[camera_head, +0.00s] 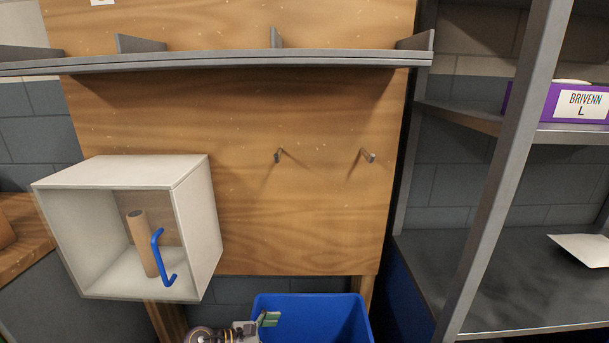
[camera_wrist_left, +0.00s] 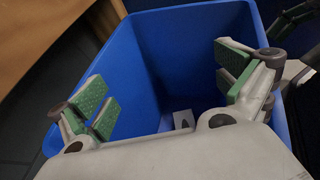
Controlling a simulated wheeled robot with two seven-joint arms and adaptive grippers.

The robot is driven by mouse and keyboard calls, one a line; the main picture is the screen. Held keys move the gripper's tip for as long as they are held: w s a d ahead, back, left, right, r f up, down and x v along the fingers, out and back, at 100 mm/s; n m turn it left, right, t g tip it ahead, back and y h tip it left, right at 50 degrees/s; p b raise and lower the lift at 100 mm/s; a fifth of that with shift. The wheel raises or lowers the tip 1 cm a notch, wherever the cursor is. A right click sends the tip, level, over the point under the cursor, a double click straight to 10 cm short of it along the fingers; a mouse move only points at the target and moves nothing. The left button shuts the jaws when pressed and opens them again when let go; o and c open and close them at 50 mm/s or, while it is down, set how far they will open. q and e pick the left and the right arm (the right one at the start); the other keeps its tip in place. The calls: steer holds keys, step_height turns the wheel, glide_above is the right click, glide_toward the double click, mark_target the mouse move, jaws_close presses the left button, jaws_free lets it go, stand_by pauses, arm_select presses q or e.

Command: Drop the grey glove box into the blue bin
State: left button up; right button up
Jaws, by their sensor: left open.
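The blue bin (camera_head: 340,310) stands at the bottom middle of the head view, and its walls also fill much of the left wrist view (camera_wrist_left: 155,60). My left gripper (camera_head: 268,319) is at the bin's near side in the head view. In the left wrist view my left gripper (camera_wrist_left: 165,88) has its green-padded fingers spread wide over the bin, with nothing between them. A small grey piece with a dark mark (camera_wrist_left: 183,119) shows low inside the bin, partly hidden by my gripper body. It may be the grey glove box, but I cannot tell surely.
A white open-fronted box (camera_head: 205,225) holds a tan cylinder (camera_head: 141,240) and a blue bent handle (camera_head: 158,255). Two pegs stick out of the wooden board (camera_head: 310,220). A purple box labelled BRIVENN L (camera_head: 551,100) and a white sheet (camera_head: 585,248) lie on the right shelves.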

arm_select(q)
steer(key=v, duration=1.1)
steer(key=shift+f, duration=0.1)
stand_by(0.7)
